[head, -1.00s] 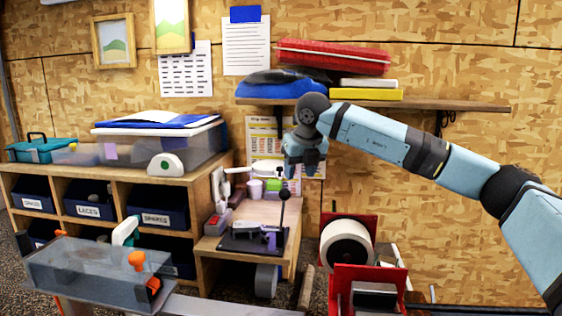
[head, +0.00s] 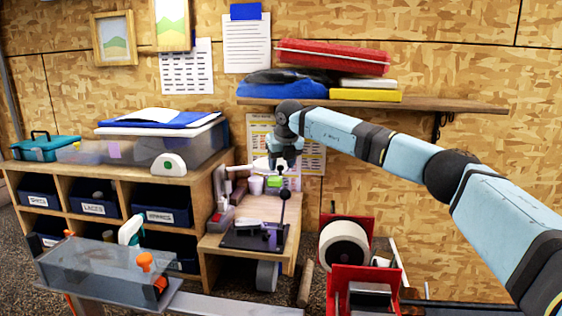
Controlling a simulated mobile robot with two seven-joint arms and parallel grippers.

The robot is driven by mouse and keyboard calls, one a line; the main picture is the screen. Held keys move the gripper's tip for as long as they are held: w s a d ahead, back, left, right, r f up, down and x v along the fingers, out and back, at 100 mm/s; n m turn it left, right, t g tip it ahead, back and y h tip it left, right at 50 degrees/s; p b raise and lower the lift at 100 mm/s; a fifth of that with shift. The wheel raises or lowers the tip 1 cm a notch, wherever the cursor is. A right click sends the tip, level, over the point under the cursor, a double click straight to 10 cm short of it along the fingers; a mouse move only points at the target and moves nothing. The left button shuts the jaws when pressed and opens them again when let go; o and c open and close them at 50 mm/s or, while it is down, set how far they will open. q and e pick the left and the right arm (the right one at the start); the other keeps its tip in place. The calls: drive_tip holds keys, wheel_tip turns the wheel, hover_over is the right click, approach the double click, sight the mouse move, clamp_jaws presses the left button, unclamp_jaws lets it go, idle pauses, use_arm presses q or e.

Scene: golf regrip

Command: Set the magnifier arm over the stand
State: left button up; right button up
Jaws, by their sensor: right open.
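The magnifier arm (head: 227,178) is white and rises from the left side of the small wooden bench (head: 262,208). Its pale head (head: 260,164) reaches right, partly hidden behind my right gripper. What appears to be the stand (head: 275,236), purple-grey with a dark upright rod and ball top, sits on a dark mat at the bench's front. My right gripper (head: 284,165) is open, pointing down above the bench's back, close beside the magnifier head. I cannot tell whether they touch. My left gripper is out of view.
A cubby unit (head: 100,183) with labelled bins stands left. A red-framed reel (head: 345,244) stands right of the bench. A cup (head: 255,185) and a green item (head: 275,181) sit near the gripper.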

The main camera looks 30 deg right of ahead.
drive_tip(key=shift+w+f, duration=0.1)
drive_tip(key=shift+f, duration=0.15)
clamp_jaws()
drive_tip(key=shift+a, duration=0.1)
